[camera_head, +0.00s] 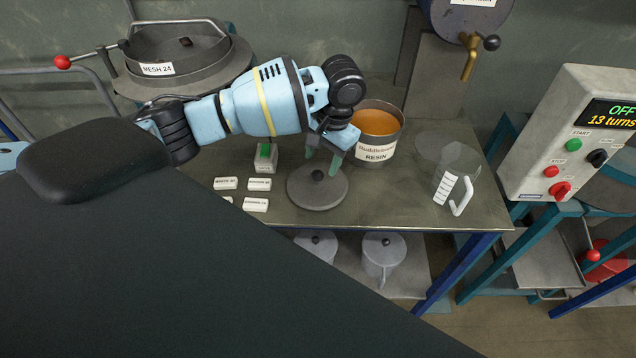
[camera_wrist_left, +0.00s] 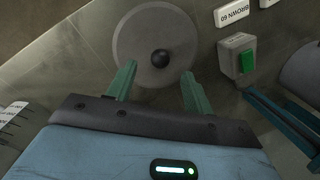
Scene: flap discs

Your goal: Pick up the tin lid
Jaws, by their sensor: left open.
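The tin lid (camera_head: 318,190) is a flat grey disc with a dark round knob, lying on the metal bench top (camera_head: 400,205). In the left wrist view the tin lid (camera_wrist_left: 140,40) is just beyond the fingertips, with its knob roughly in line with the gap. My left gripper (camera_head: 322,165) is open and empty. It points down over the lid's far part, close to the knob; whether a finger touches the lid I cannot tell. The left wrist view shows the two green fingers of the left gripper (camera_wrist_left: 160,80) spread apart. My right gripper is not visible.
An open resin tin (camera_head: 376,152) stands behind and right of the lid. A clear jug (camera_head: 455,185) is farther right. A small box with a green button (camera_head: 265,157) and several white labels (camera_head: 257,205) lie left. A control box (camera_head: 570,135) stands at the right.

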